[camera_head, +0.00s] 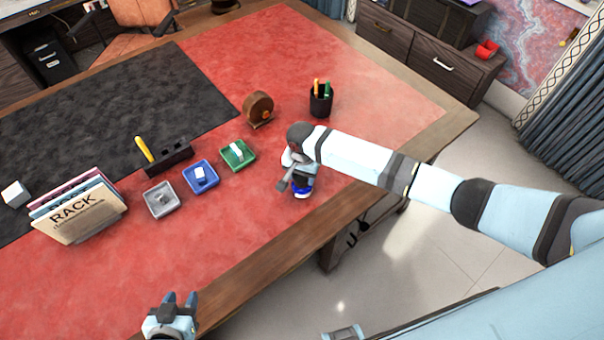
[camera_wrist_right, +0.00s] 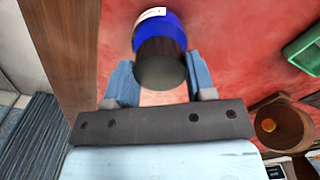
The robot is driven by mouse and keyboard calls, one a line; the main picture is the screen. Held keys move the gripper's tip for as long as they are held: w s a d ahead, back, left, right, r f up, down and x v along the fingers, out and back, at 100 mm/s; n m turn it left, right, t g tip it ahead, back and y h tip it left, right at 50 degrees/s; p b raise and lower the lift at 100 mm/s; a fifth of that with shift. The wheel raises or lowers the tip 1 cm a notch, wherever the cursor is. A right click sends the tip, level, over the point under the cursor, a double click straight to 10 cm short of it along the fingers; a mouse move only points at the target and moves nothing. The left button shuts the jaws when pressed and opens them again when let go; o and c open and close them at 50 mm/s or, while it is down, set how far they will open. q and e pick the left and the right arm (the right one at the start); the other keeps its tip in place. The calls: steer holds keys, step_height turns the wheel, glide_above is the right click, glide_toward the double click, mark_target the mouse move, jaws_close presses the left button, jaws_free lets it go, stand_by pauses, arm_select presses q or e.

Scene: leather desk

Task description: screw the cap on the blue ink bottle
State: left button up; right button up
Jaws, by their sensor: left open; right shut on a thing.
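The blue ink bottle (camera_head: 302,189) stands on the red desk surface near its front edge, right of the trays. My right gripper (camera_head: 299,176) is over it from above and partly hides it. In the right wrist view, the dark cap (camera_wrist_right: 161,66) is between the fingers of my right gripper (camera_wrist_right: 160,82), which is shut on it. The blue bottle (camera_wrist_right: 158,27), with a white label, is directly beyond the cap, in line with it. Whether the threads are engaged cannot be seen. My left gripper (camera_head: 180,299) is open and empty at the lower left, near the desk's front edge.
Grey (camera_head: 162,199), blue (camera_head: 200,177) and green (camera_head: 238,154) trays lie left of the bottle. A tape dispenser (camera_head: 258,109) and a pen cup (camera_head: 321,100) stand behind it. A file rack (camera_head: 82,208) is at the left. Red desk surface in front of the trays is clear.

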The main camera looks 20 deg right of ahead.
stand_by(0.5)
arm_select(q)
steer(key=shift+r, duration=0.1)
arm_select(e)
steer(key=shift+m+p, duration=0.3)
steer(key=shift+p, duration=0.25)
steer(key=shift+m+p, duration=0.9)
steer(key=shift+p, duration=0.15)
steer(key=shift+m+p, duration=0.55)
steer(key=shift+m, duration=0.05)
arm_select(q)
step_height(320, 180, up, 4)
steer(key=shift+r, duration=0.2)
arm_select(e)
steer(key=shift+f, duration=0.15)
steer(key=shift+s, duration=0.1)
